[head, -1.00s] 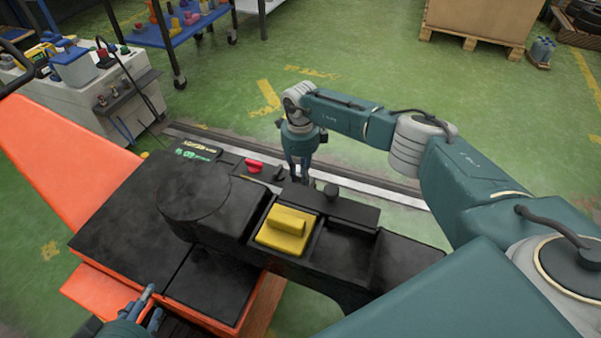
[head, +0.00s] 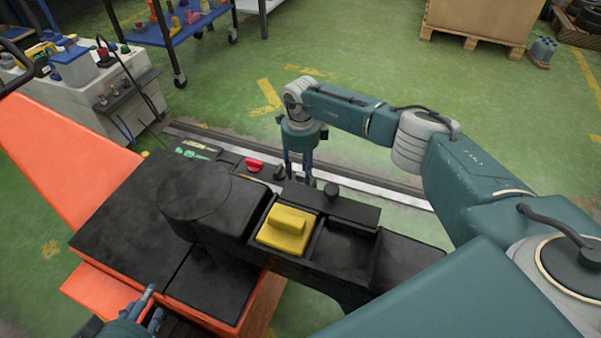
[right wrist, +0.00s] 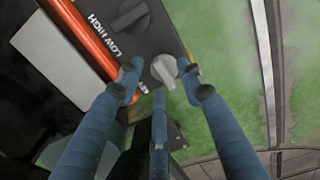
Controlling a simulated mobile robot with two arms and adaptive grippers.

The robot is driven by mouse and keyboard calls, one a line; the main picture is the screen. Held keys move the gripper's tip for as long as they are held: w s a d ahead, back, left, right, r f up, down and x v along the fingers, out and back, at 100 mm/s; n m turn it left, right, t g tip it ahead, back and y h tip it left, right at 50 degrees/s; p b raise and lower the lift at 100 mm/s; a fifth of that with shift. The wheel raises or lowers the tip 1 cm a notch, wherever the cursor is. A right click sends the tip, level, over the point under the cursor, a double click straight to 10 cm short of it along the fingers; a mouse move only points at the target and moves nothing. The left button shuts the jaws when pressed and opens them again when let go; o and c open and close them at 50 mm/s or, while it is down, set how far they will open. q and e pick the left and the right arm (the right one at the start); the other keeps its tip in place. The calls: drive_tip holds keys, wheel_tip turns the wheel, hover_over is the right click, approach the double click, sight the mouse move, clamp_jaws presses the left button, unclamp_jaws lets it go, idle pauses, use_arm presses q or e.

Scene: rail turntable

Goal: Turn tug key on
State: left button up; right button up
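The tug's control panel (head: 230,162) is on the far side of the black and orange tug. In the right wrist view, a light grey knob (right wrist: 164,69), which may be the key, sits near the panel's edge; its label is partly hidden. My right gripper (head: 298,168) points down over the panel's right end. Its fingers (right wrist: 161,82) are spread, with the grey knob between and beyond the tips; contact cannot be told. My left gripper (head: 150,306) is partly in view at lower left, over the tug's near side; its opening is unclear.
A black knob (right wrist: 130,15) marked LOW HIGH sits beside the grey knob. A red knob (head: 254,164) is left of my right gripper. A yellow block (head: 287,230) sits in a black tray nearer me. Green floor and a rail lie beyond the tug.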

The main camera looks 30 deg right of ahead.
sight(301, 176)
wheel_tip(301, 176, up, 11)
idle(0.3)
idle(0.4)
